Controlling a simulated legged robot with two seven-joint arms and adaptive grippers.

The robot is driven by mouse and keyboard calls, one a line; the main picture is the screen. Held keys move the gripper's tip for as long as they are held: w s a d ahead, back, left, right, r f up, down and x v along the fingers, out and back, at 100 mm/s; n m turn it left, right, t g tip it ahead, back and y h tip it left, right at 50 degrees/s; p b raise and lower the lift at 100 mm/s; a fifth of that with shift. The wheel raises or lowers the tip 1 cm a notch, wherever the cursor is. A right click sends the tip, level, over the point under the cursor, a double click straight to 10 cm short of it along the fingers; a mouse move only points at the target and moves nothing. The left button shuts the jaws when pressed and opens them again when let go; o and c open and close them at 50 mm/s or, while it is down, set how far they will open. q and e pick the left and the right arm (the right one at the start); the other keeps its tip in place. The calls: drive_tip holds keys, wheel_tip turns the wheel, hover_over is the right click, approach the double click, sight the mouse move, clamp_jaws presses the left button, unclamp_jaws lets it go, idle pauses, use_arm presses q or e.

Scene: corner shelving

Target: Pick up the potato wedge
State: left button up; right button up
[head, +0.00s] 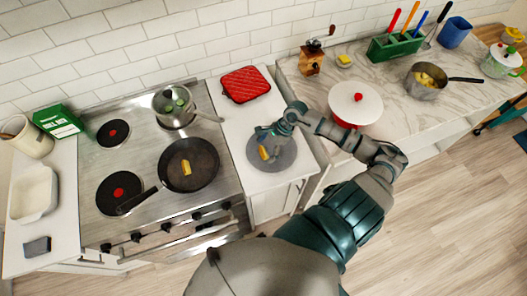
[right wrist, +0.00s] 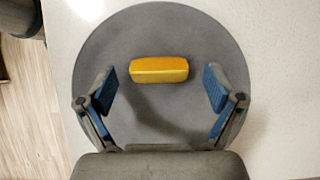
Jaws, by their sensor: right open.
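A yellow potato wedge (head: 263,153) lies on a round grey plate (head: 286,158) on the white counter right of the stove. In the right wrist view the wedge (right wrist: 159,71) lies crosswise on the upper part of the plate (right wrist: 160,125). My right gripper (head: 266,133) is over the plate, close to the wedge. In the right wrist view its fingers (right wrist: 161,89) are spread wide, one to each side of the wedge, with gaps and nothing held. Another yellow piece (head: 186,168) lies in the black frying pan (head: 201,181). My left gripper is out of view.
A pot with a glass lid (head: 174,101) stands on the stove behind the pan. A red pot holder (head: 246,84) lies behind the plate. A red pot with a white lid (head: 355,104) and a saucepan of yellow pieces (head: 425,92) stand to the right.

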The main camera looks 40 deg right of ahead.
drive_tip(key=c, duration=1)
drive_tip(key=shift+o, duration=0.2)
drive_tip(key=shift+r, duration=0.1)
